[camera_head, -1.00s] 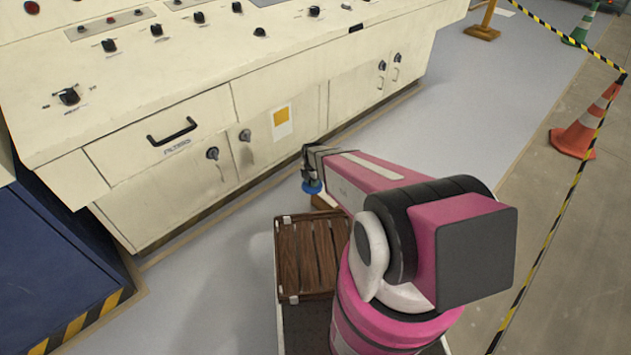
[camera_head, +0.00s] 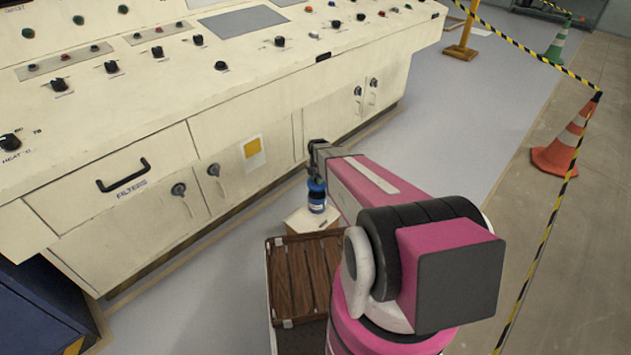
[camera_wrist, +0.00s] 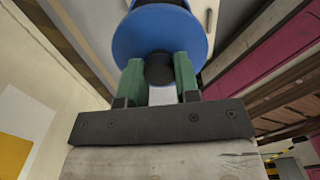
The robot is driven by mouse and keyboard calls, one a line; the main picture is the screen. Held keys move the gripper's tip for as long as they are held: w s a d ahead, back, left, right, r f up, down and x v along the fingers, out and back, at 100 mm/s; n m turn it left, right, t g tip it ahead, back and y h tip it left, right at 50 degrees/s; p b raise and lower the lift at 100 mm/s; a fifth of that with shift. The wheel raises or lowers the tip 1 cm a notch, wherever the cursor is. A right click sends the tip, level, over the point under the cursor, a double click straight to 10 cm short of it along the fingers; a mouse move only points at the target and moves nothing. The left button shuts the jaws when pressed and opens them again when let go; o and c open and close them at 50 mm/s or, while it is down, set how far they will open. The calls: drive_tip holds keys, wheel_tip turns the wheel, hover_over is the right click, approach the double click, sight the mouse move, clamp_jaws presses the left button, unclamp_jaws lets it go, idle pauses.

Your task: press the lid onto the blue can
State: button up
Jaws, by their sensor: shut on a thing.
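My gripper (camera_head: 316,172) is at the far end of my arm in the head view, pointing down above a small box. In the wrist view its green fingertips (camera_wrist: 160,78) are shut on the dark knob (camera_wrist: 159,68) of a round blue lid (camera_wrist: 158,32). The lid also shows as a blue band (camera_head: 316,185) under the gripper in the head view. The blue can (camera_head: 317,198), with a dark and pale label, stands upright on the box directly below the lid. I cannot tell whether lid and can touch. The lid hides most of the can in the wrist view.
The pale box (camera_head: 303,221) carries a small dark item (camera_head: 322,224). A brown slatted crate (camera_head: 297,282) stands nearer me. A cream control console (camera_head: 150,150) runs along the left. An orange cone (camera_head: 563,150) and striped tape are at right, beyond open grey floor.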

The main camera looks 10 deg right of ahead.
drive_tip(key=shift+f, duration=3.05)
drive_tip(key=shift+f, duration=0.15)
drive_tip(key=o, duration=1.5)
drive_tip(key=shift+c, duration=0.2)
drive_tip(key=shift+r, duration=3.5)
clamp_jaws()
